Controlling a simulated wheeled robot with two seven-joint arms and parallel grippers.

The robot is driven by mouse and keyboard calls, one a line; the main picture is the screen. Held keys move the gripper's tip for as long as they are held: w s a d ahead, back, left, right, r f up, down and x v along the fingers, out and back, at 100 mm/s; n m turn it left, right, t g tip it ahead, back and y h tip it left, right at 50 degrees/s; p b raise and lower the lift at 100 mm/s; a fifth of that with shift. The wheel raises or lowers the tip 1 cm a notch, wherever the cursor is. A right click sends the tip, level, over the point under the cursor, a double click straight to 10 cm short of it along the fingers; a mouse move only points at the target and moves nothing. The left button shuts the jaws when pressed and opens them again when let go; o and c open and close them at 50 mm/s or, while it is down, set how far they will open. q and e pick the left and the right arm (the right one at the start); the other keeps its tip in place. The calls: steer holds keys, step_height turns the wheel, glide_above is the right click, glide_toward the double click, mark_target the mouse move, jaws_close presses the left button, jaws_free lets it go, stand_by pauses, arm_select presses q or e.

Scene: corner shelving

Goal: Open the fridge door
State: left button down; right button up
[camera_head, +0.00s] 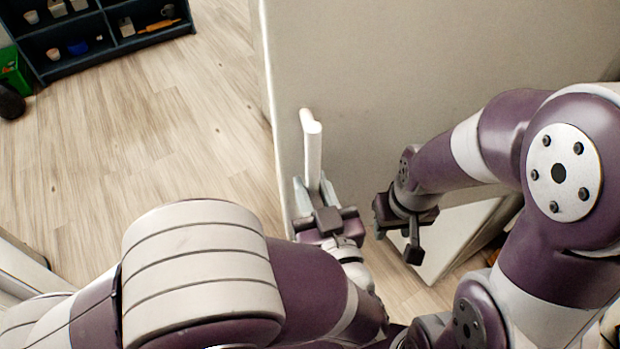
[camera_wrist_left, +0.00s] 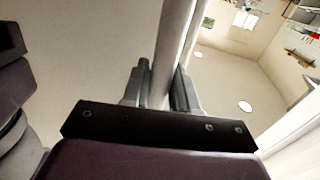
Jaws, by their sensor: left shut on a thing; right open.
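The fridge door (camera_head: 400,75) is a large pale grey panel in front of me in the head view. Its white vertical bar handle (camera_head: 313,150) stands near the panel's left edge. My left gripper (camera_head: 315,190) is shut on the lower part of the handle. In the left wrist view, the handle (camera_wrist_left: 176,50) runs up between the two fingers of the left gripper (camera_wrist_left: 160,90). My right gripper (camera_head: 395,215) is open and empty, to the right of the handle and in front of the panel. The fridge's inside is not visible.
A dark blue shelf (camera_head: 110,45) with small items stands at the far left. A green box (camera_head: 14,72) is beside it. The wooden floor (camera_head: 130,140) between the shelf and the panel is clear. A pale panel (camera_head: 455,235) stands behind my right gripper, close to it.

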arm_select(q)
steer(key=c, duration=1)
jaws_free()
steer(key=s, duration=0.4)
steer(key=s+d, duration=0.1)
steer(key=s, duration=0.3)
steer(key=s+d, duration=0.1)
steer(key=s, duration=0.3)
steer(key=shift+s+d+b, duration=0.2)
steer(key=shift+d+b, duration=0.05)
steer(key=shift+b, duration=0.1)
